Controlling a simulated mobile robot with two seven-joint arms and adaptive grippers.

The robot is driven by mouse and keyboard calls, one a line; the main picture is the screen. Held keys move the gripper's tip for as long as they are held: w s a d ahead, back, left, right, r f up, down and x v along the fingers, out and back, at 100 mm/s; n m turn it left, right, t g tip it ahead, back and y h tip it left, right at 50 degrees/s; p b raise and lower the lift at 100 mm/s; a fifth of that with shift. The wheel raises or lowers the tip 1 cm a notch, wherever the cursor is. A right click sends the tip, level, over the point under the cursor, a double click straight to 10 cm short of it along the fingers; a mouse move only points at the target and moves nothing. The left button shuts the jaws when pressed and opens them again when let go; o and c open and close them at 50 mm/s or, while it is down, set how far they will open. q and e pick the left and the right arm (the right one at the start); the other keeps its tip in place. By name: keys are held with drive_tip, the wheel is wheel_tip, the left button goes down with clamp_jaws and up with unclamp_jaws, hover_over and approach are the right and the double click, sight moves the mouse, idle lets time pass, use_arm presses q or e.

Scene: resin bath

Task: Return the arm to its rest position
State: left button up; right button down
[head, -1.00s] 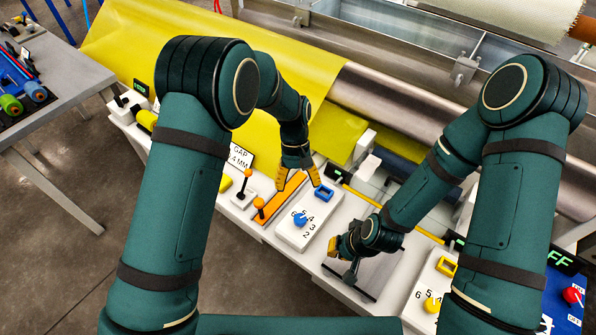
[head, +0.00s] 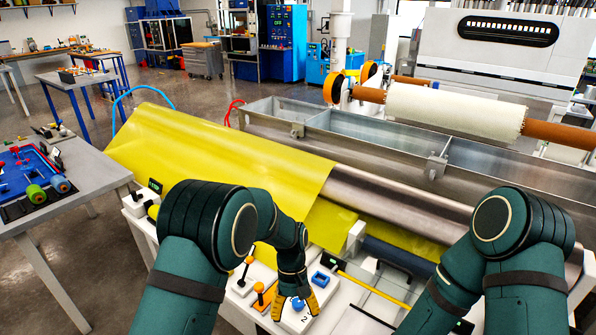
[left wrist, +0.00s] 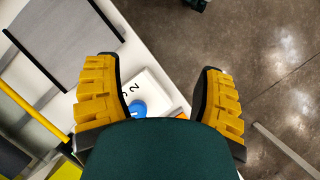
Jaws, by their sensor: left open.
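My left gripper (head: 296,306) has yellow padded fingers and is open and empty. In the head view it hangs over the white dial box (head: 322,300) with the blue knob (head: 298,303). In the left wrist view the fingers stand wide apart with nothing between them (left wrist: 158,72). The blue knob (left wrist: 137,107) and a numeral 2 show beyond them, partly hidden by my wrist. My left arm is bent at the elbow. My right arm shows at the right of the head view, and its gripper is below the frame.
Yellow sheet (head: 210,160) drapes over the machine behind, beside a metal roller (head: 400,200). A side table (head: 95,165) stands at left. Open floor shows in the left wrist view (left wrist: 270,60).

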use_arm(q)
drive_tip(key=s+a+f+t+h, duration=0.2)
drive_tip(key=s+a+f, duration=0.4)
drive_tip(key=f, duration=0.3)
drive_tip(key=s+a+t+h, duration=0.1)
drive_tip(key=s+a+t, duration=0.2)
drive_tip(key=s, duration=0.6)
drive_tip(key=shift+a+f+t, duration=0.25)
drive_tip(key=shift+f+t, duration=0.15)
drive_tip(key=shift+t, duration=0.4)
drive_tip(key=shift+s+d, duration=0.1)
